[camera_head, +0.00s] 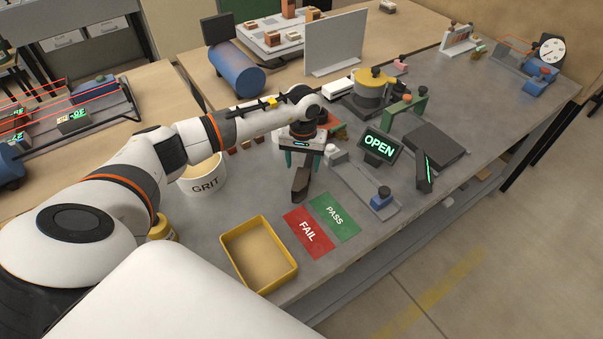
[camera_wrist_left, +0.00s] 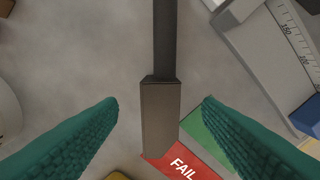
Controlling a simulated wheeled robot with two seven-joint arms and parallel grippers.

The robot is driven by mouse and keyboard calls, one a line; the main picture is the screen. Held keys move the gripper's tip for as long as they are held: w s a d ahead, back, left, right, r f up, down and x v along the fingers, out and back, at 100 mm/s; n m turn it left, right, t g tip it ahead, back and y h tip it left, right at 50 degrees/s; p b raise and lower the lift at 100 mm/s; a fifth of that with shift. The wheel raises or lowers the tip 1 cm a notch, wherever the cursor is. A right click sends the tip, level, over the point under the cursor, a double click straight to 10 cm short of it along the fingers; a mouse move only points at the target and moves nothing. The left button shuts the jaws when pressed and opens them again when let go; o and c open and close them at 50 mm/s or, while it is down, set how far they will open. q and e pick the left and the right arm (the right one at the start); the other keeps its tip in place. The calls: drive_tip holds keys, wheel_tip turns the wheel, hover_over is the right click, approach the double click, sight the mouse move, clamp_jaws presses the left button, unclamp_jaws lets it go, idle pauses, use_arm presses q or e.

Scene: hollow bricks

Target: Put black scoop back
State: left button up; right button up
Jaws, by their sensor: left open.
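My left gripper (camera_wrist_left: 160,103) is open, with one teal finger on each side of the block and visible gaps to both. Whether the scoop rests flat on the bench is unclear. My right gripper is not in view.
A white GRIT tub (camera_head: 205,184) stands left of the gripper. A yellow tray (camera_head: 284,279), the red FAIL mat (camera_head: 310,236) and the green PASS mat (camera_head: 335,218) lie in front. An OPEN display (camera_head: 380,144) and a scale-like fixture (camera_head: 350,180) stand to the right.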

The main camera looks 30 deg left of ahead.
use_arm(q)
drive_tip(key=shift+f, duration=1.15)
clamp_jaws()
drive_tip(key=shift+r, duration=0.15)
